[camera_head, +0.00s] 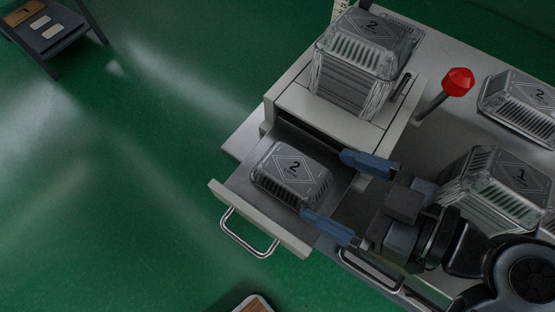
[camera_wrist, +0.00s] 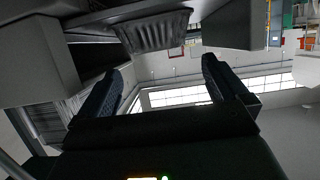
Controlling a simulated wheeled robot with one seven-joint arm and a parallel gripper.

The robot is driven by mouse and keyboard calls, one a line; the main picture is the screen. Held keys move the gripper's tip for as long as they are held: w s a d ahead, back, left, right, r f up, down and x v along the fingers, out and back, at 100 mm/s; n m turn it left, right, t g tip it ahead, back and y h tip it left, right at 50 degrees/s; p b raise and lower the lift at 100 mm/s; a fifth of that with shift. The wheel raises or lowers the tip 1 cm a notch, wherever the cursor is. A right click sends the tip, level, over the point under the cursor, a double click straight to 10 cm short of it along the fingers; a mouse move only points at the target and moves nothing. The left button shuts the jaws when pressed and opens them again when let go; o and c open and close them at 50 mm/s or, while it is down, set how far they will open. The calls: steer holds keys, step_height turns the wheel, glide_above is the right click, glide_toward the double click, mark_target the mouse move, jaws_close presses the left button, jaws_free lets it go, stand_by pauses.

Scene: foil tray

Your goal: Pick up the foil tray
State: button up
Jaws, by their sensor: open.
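A silver foil tray (camera_head: 290,176) with ribbed sides and a "2" on its lid sits in the pulled-out drawer (camera_head: 225,192) in the head view. My gripper (camera_head: 322,184) is open and empty, its two blue fingers pointing left. One fingertip is by the tray's upper right corner, the other by its lower right edge. Whether they touch the tray, and their exact height, I cannot tell. In the wrist view my gripper (camera_wrist: 161,62) is open. A dark ribbed body (camera_wrist: 155,30) beyond the fingers looks like the tray.
A stack of foil trays (camera_head: 365,62) marked 2 stands on the cabinet above the drawer. A stack marked 1 (camera_head: 500,190) stands near my arm, and another tray (camera_head: 520,105) lies at the right. A red knob (camera_head: 458,82) stands up from the worktop.

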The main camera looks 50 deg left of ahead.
mark_target(297, 170)
steer(key=shift+x, duration=1.55)
steer(key=shift+p+x, duration=0.7)
steer(key=shift+x, duration=1.9)
steer(key=shift+w+f, duration=0.1)
steer(key=shift+c, duration=0.5)
steer(key=c, duration=0.8)
